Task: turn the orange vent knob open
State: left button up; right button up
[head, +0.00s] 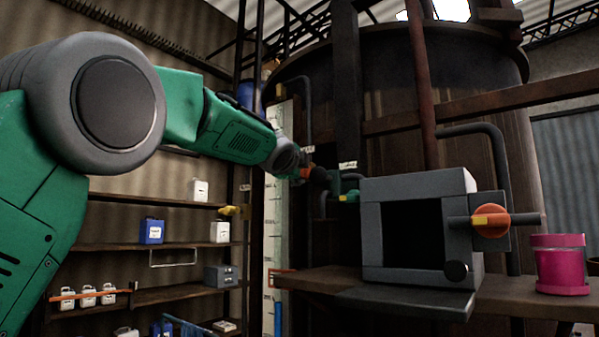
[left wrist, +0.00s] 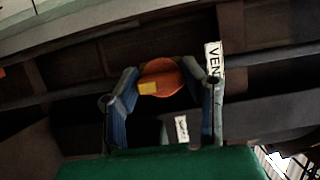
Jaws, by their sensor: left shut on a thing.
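The orange vent knob (left wrist: 160,78) with a yellow mark sits between the two fingers of my left gripper (left wrist: 162,90) in the left wrist view. A white label (left wrist: 214,62) reading "VEN", partly cut off, is beside the right finger. In the head view my left arm reaches from the left to the pipework before the big vat, and its gripper (head: 299,163) is at the small orange-red knob (head: 310,173). The gripper is shut on the knob. Its fingers are small and partly hidden there. My right gripper is not in view.
A grey open box (head: 420,186) with another orange knob (head: 490,221) on its side stands on a ledge right of my gripper. A pink container (head: 560,265) is further right. A green valve (head: 348,197) sits just right of the gripper. Shelves (head: 150,245) with jugs are behind left.

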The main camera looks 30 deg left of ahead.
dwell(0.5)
pick_arm(q)
jog(key=o, duration=1.1)
jog(key=shift+o, duration=0.2)
jog(key=shift+w+a+f, duration=0.1)
jog(key=shift+w, duration=0.05)
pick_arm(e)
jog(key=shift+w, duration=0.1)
pick_arm(q)
jog(key=shift+a, duration=0.1)
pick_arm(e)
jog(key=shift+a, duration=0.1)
